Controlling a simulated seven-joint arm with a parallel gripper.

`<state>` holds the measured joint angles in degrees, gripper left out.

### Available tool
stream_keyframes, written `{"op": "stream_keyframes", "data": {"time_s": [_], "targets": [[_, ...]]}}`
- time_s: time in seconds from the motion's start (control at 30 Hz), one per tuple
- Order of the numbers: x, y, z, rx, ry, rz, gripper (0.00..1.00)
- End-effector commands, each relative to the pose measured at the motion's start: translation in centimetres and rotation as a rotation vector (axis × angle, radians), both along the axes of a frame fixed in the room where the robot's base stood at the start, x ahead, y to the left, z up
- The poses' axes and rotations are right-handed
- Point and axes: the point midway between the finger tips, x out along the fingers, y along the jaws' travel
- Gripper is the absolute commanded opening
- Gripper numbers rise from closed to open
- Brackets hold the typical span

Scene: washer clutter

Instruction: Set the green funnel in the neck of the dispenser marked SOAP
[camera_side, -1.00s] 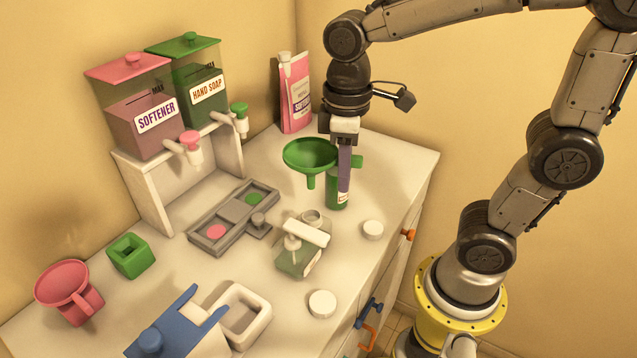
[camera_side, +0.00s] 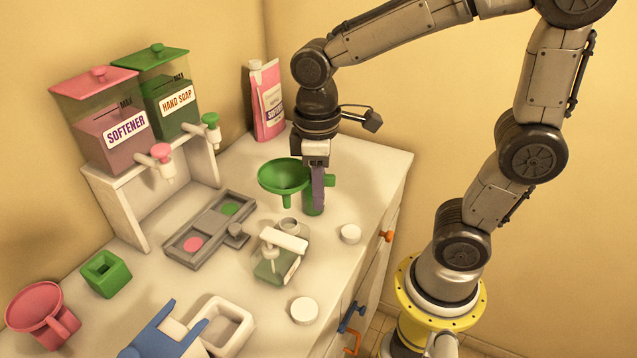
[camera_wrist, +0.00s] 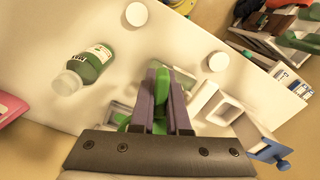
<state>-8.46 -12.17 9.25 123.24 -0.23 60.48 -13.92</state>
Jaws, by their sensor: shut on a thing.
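My gripper (camera_side: 318,190) is shut on the green funnel (camera_side: 283,174) and holds it upright above the counter, spout down. In the wrist view its green grip (camera_wrist: 162,85) shows between my purple fingers. A green bottle with a white label (camera_wrist: 92,62) stands behind my fingers in the side view, mostly hidden. HAND SOAP is readable on the green-lidded tank (camera_side: 172,105); the small bottles' labels are unreadable.
A SOFTENER tank (camera_side: 118,140) stands beside the soap tank.

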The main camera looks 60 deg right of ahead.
Motion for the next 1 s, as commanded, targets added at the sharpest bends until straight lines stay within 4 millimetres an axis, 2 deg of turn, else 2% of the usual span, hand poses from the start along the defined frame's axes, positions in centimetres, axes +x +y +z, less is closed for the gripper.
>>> {"op": "stream_keyframes", "data": {"time_s": [1.0], "targets": [[-0.1,0.0,-5.6,0.0,0.003,0.0,0.0]]}}
